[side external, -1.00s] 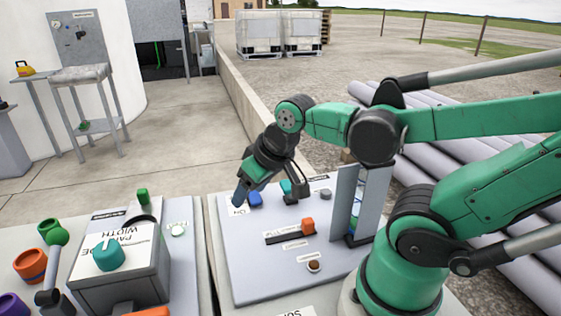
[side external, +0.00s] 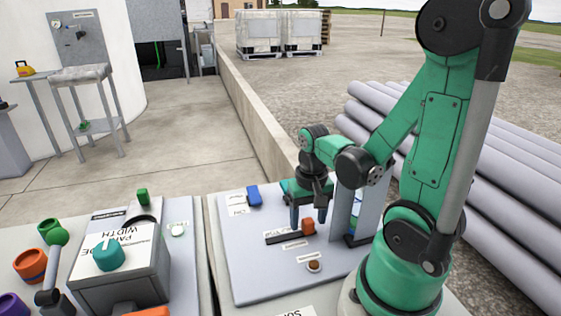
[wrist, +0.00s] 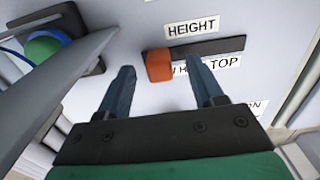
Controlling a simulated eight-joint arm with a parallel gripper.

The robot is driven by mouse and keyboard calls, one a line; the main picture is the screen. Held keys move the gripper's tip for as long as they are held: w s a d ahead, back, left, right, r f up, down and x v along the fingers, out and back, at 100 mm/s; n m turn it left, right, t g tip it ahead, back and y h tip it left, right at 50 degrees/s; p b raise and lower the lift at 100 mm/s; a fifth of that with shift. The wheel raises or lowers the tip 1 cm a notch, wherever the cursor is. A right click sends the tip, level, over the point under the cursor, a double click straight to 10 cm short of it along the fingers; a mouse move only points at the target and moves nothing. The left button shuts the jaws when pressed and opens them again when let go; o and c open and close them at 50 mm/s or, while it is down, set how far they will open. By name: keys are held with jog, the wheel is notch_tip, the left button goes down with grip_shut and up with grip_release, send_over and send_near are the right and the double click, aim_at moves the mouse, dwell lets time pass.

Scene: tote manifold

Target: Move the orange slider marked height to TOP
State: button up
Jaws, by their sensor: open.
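The orange slider (side external: 308,227) is a small block at the right end of a dark slot (side external: 281,238) in the side external view. In the wrist view the orange slider (wrist: 159,66) sits at the left end of the dark slot (wrist: 210,47). A HEIGHT label (wrist: 192,27) is above it. A TOP label (wrist: 226,69) lies below the slot's right part, with other lettering partly covered by the slider. My gripper (side external: 308,220) is open, pointing down at the slider. In the wrist view its fingertips (wrist: 161,67) are either side of the slider; contact is unclear.
A grey upright plate (side external: 345,205) stands close to the right of my gripper. A blue control (side external: 254,196) is at the panel's back left. A brown round button (side external: 314,266) is in front. A box with a teal knob (side external: 109,257) stands on the neighbouring panel.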

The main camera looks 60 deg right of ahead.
jog(key=shift+f, duration=0.6)
grip_shut()
